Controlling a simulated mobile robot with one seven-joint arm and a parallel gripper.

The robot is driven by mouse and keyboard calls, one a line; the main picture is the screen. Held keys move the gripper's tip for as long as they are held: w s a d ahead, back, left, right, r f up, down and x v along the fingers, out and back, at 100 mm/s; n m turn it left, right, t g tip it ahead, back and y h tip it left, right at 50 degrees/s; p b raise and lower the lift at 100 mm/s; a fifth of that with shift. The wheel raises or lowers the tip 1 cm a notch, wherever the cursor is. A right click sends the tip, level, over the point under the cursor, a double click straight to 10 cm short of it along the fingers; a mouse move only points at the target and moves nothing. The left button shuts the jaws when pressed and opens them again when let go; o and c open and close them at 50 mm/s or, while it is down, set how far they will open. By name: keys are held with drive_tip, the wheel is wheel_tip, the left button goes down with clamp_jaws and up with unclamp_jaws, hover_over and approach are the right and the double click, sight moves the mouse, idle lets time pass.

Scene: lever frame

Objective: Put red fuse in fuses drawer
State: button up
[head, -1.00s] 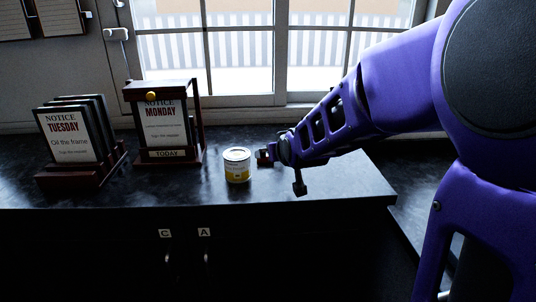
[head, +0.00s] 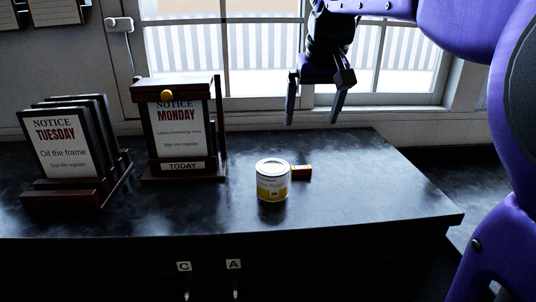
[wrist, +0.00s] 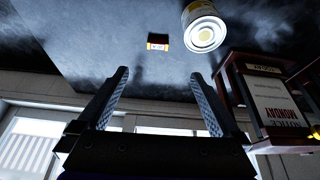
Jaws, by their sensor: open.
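A small red fuse with a yellow band (head: 302,172) lies on the dark countertop just right of a paint tin in the head view. It also shows in the wrist view (wrist: 158,42), beyond and between my fingertips. My gripper (head: 314,122) is open and empty, fingers pointing down, well above the counter and behind the fuse in the head view. Labels C (head: 184,266) and A (head: 233,264) mark the dark cabinet front below the counter. No label reading fuses is legible, so I cannot tell which drawer holds fuses.
The paint tin (head: 272,182) stands close beside the fuse. A wooden frame with a Monday notice (head: 181,130) stands left of it, and a rack of notice boards (head: 62,150) is further left. The counter's right part (head: 390,190) is clear.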

drive_tip(key=b, duration=0.2)
approach(302, 167)
drive_tip(key=f, duration=0.2)
drive_tip(key=shift+w+a+f, duration=0.25)
drive_tip(key=shift+w+f, duration=0.05)
drive_tip(key=shift+w+d+b+x, duration=0.1)
drive_tip(key=shift+w+b+x, duration=0.1)
drive_tip(key=shift+x, duration=1.25)
drive_tip(key=shift+w+d+b+x, duration=0.1)
drive_tip(key=shift+b+x, duration=0.05)
drive_tip(key=shift+x, duration=1.35)
drive_tip(key=shift+r, duration=0.1)
drive_tip(key=shift+c, duration=0.2)
